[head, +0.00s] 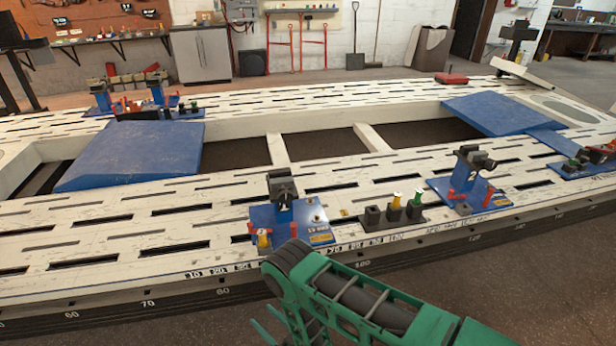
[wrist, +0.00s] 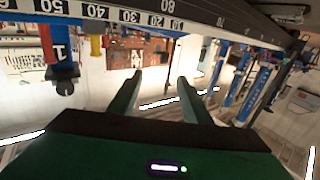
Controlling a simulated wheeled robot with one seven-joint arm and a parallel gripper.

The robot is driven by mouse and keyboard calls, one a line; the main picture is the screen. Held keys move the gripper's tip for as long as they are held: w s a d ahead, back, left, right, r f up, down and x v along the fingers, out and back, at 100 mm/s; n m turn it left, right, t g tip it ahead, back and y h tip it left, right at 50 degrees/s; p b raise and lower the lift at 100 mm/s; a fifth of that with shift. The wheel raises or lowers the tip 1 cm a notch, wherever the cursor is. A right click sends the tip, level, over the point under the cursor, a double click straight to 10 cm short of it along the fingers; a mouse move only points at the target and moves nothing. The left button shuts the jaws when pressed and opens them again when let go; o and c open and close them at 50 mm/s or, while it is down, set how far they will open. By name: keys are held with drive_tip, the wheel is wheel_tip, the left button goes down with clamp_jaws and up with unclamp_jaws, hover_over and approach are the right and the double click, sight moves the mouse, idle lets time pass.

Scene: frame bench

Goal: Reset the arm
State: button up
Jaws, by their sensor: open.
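My gripper (wrist: 162,80) shows in the wrist view as two green fingers held apart, with nothing between them. In the head view my green arm reaches in from the lower right, bent in front of the white bench's near edge. Part of my gripper shows low in that view (head: 283,328), beside the arm and below the bench top; most of it is hidden by the arm or cut off by the frame. The wrist view is upside down and shows the bench's dark numbered edge (wrist: 110,14) along the top.
The slotted white frame bench (head: 90,235) fills the middle. Blue clamp stands (head: 290,215) (head: 468,190) stand near its front edge, with a small black holder (head: 393,213) between them. Blue ramps (head: 135,155) (head: 520,113) lie on the bench. Bare floor (head: 560,270) is free at the right front.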

drive_tip(key=w+d+r+m+h, duration=0.1)
drive_tip(key=w+d+r+h, duration=0.5)
drive_tip(key=w, duration=0.5)
drive_tip(key=w+d+r+m+h, duration=0.15)
drive_tip(key=w+d+r, duration=0.25)
drive_tip(key=w+r, duration=0.6)
drive_tip(key=w+d+r+m+g+h, duration=0.1)
drive_tip(key=w+d+r+m+h, duration=0.15)
drive_tip(key=d+r, duration=0.65)
drive_tip(key=w+d+r+m+g+h, duration=0.1)
drive_tip(key=d+r+h, duration=0.3)
drive_tip(key=d, duration=0.8)
drive_tip(key=s+d+r+m+g+h, duration=0.1)
drive_tip(key=s+d+r+m+g, duration=0.2)
drive_tip(key=s+d+r, duration=0.6)
drive_tip(key=s+d+r+m+g+h, duration=0.1)
drive_tip(key=s+d+r+m+g, duration=0.2)
drive_tip(key=s+d+r, duration=0.6)
drive_tip(key=s+d+r+m+g+y, duration=0.1)
drive_tip(key=s+d+m+g, duration=0.1)
drive_tip(key=s, duration=1.2)
drive_tip(key=s+d+r+m+g+y, duration=0.1)
drive_tip(key=s+d+r+g, duration=0.1)
drive_tip(key=s, duration=1.3)
drive_tip(key=shift+s+d+m+y, duration=0.3)
drive_tip(key=shift+d+m+y, duration=0.1)
drive_tip(key=shift+d, duration=0.2)
